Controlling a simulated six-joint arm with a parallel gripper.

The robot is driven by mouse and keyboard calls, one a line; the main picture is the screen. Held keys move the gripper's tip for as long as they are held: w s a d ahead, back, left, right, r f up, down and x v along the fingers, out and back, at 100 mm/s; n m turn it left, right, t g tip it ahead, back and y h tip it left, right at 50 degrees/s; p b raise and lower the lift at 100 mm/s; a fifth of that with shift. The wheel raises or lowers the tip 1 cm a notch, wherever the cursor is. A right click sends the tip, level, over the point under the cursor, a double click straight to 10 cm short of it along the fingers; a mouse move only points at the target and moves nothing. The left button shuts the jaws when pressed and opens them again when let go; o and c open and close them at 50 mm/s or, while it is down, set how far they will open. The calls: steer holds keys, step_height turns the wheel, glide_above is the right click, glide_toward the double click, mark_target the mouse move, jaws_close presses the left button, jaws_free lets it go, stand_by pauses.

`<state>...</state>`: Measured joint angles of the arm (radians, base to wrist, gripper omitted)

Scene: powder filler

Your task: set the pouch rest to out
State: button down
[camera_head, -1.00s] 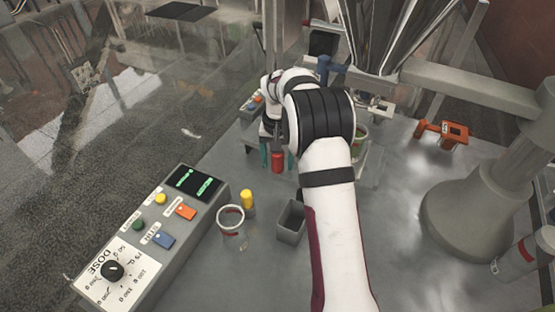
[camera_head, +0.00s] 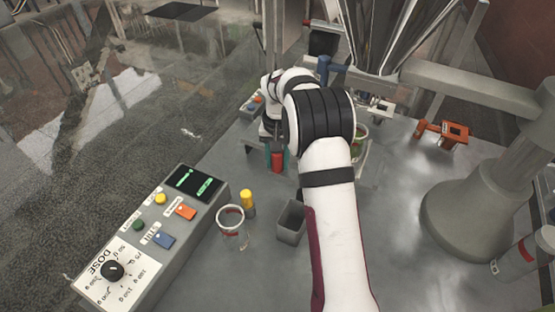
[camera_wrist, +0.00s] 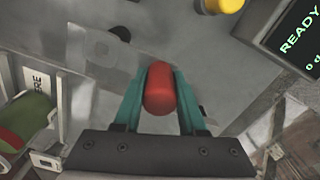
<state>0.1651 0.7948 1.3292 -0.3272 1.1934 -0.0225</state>
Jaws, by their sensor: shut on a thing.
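My gripper (camera_wrist: 160,100) has teal fingers, which are shut on an upright-looking red cylindrical grip (camera_wrist: 160,88). In the head view the red grip (camera_head: 277,161) shows below my wrist, with the teal fingers of my gripper (camera_head: 277,152) beside it. What the grip is fixed to is hidden, so I cannot tell the pouch rest's position. A green and red rounded thing (camera_wrist: 22,122) lies at the left of the wrist view, beside a pale frame. It shows partly behind my arm in the head view (camera_head: 361,134).
The control box (camera_head: 155,235) with its buttons and dose dial stands at the left. A clear cup (camera_head: 232,228), a yellow-topped piece (camera_head: 247,198) and a grey open bin (camera_head: 291,222) stand nearby. An orange bracket (camera_head: 452,134) and a thick column base (camera_head: 475,222) are at the right.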

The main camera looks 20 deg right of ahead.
stand_by(0.7)
steer(key=w+a, duration=0.6)
steer(key=shift+w+a, duration=0.15)
steer(key=shift+w, duration=0.05)
steer(key=shift+c, duration=2.4)
jaws_free()
steer(key=shift+r, duration=0.1)
step_height(320, 180, up, 12)
